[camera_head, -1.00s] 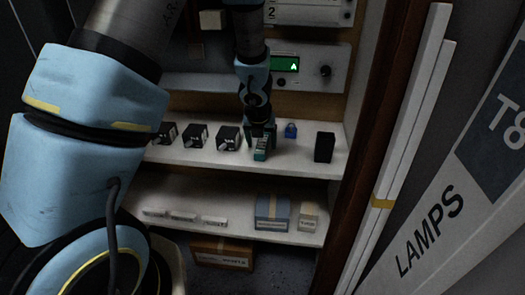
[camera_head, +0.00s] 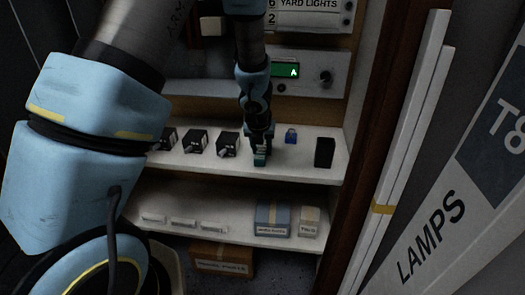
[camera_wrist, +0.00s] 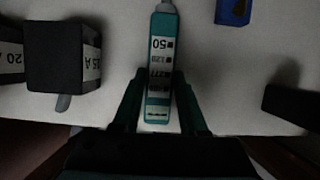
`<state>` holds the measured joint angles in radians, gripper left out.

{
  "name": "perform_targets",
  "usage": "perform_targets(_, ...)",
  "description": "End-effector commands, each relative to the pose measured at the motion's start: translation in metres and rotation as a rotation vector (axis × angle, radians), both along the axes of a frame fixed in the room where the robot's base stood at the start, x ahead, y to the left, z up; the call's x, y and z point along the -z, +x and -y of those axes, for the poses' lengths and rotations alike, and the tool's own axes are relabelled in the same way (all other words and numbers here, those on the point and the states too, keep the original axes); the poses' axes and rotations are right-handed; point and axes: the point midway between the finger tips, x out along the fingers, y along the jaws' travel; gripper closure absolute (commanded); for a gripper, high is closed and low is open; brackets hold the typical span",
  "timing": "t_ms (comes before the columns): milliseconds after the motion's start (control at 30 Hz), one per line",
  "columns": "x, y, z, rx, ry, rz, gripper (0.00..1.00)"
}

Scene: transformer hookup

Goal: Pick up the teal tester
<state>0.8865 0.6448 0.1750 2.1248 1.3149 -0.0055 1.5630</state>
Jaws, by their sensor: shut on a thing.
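The teal tester (camera_head: 260,158) is at the upper shelf, between the black blocks and the blue padlock. In the wrist view the tester (camera_wrist: 161,75) runs lengthwise between the two fingers, with its pale label and markings facing the camera. My gripper (camera_head: 259,143) reaches down to it from above and is shut on it. In the wrist view the fingers of my gripper (camera_wrist: 160,100) flank the tester's lower part. I cannot tell whether the tester touches the shelf.
Several black blocks (camera_head: 197,142) stand left of the tester on the upper shelf (camera_head: 290,163). A blue padlock (camera_head: 291,136) and a black box (camera_head: 324,152) stand to its right. The lower shelf (camera_head: 245,236) holds small boxes (camera_head: 272,219). A panel with a green display (camera_head: 287,71) is behind.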

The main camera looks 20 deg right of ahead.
Motion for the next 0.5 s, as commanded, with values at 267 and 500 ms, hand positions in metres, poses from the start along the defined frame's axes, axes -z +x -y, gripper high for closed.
perform_targets(267,0.0,0.0,0.0,0.0,0.0,0.001,1.0)
perform_targets(500,-0.021,0.001,-0.001,-0.002,-0.001,0.001,1.0)
